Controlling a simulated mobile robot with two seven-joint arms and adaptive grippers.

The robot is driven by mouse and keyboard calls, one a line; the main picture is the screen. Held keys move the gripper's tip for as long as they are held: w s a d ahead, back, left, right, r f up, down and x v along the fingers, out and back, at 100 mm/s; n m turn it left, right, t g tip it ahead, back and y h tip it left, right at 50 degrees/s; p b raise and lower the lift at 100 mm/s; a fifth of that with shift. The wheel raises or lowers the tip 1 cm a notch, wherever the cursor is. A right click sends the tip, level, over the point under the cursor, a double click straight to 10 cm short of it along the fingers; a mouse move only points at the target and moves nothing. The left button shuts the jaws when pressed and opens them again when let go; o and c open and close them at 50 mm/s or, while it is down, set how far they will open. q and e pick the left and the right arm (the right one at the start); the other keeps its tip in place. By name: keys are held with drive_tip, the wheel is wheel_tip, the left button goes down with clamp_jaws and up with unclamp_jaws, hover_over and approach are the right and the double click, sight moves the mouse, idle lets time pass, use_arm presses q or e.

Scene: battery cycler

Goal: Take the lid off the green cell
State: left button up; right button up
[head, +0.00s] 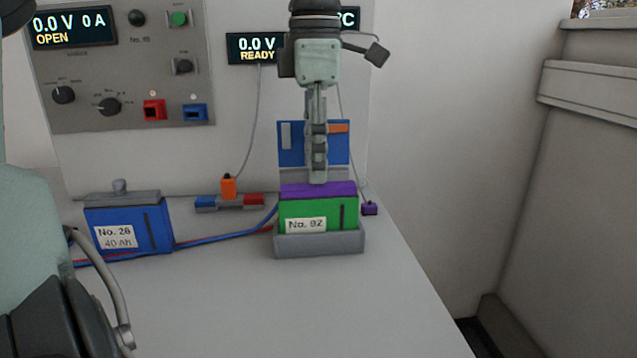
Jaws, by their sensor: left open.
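The green cell (319,212), labelled No. 92, stands upright in a grey open holder (320,243) near the middle of the table. A flat purple piece (300,190) that looks like its lid sits on top of it. My left gripper (318,180) points straight down at the top of the purple piece, seen edge-on. Its jaws are open, and its fingertips are at or just above the purple piece; I cannot tell whether they touch. My right gripper is not in view.
A blue cell (130,225) with a grey knobbed lid stands left. Red and blue cables run to the holder. Behind are a blue panel (300,150), an orange plug (229,187) on a red-blue block, and a control panel (125,75). The front table (300,310) is clear.

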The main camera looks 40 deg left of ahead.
use_arm(q)
wheel_tip(320, 180, down, 3)
drive_tip(key=shift+a+r, duration=0.1)
drive_tip(key=shift+a, duration=0.05)
drive_tip(key=shift+c, duration=1.7)
drive_tip(key=c, duration=0.5)
drive_tip(key=shift+c, duration=0.6)
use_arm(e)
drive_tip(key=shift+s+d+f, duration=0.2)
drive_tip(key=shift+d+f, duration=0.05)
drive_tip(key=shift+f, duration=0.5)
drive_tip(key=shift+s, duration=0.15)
